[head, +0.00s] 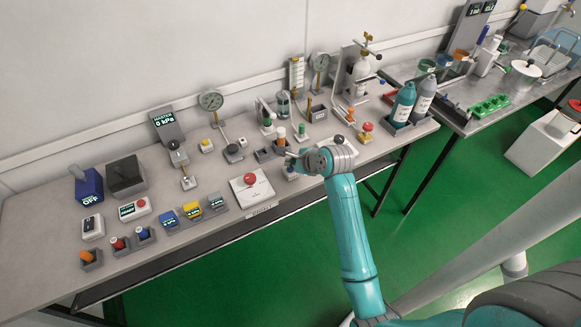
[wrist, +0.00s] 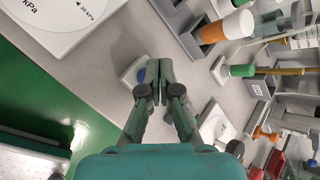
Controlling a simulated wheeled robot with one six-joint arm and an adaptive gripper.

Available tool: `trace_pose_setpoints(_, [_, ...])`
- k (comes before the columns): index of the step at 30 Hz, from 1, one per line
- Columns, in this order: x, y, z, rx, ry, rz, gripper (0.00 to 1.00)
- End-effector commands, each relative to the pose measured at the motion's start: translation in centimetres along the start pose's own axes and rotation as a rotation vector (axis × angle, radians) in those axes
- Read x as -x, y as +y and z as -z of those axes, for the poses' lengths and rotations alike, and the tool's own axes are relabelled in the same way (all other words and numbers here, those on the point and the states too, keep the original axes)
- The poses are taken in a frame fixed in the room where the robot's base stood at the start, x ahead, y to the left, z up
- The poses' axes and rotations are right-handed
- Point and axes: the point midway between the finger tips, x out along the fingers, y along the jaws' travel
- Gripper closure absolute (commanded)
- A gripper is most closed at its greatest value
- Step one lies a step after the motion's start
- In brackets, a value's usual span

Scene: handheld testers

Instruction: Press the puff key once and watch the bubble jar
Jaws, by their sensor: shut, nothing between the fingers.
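A small light block with a blue key (wrist: 142,74), likely the puff key, lies just beyond my fingertips in the wrist view; the fingers partly cover it. It also shows in the head view (head: 291,172), just below my gripper (head: 294,158). In the wrist view my gripper (wrist: 161,72) is shut and empty, its tips over or beside the blue key. I cannot tell whether they touch it. A clear glass jar (head: 284,105), likely the bubble jar, stands at the back of the bench in the head view. Bubbles in it are too small to tell.
An orange-and-white cylinder (wrist: 226,27) stands in a grey holder near my gripper. A white plate with a red button (head: 250,180) lies to the left. Teal and grey bottles (head: 403,103) stand to the right. The bench's front edge is close to the key.

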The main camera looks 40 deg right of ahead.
Motion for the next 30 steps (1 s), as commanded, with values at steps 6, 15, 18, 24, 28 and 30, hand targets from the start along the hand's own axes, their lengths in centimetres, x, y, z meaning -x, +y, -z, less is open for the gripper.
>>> trace_pose_setpoints(6, [0.00, 0.00, 0.00, 0.000, 0.000, 0.000, 1.00])
trace_pose_setpoints(15, [-0.16, 0.11, 0.12, 0.000, 0.000, 0.000, 1.00])
trace_pose_setpoints(18, [-0.23, 0.16, 0.17, 0.000, 0.000, 0.001, 1.00])
trace_pose_setpoints(24, [-0.38, 0.26, 0.27, 0.000, 0.000, 0.001, 1.00])
trace_pose_setpoints(28, [-0.47, 0.33, 0.34, 0.000, 0.000, 0.001, 1.00])
trace_pose_setpoints(30, [-0.53, 0.37, 0.38, 0.000, 0.000, 0.000, 1.00])
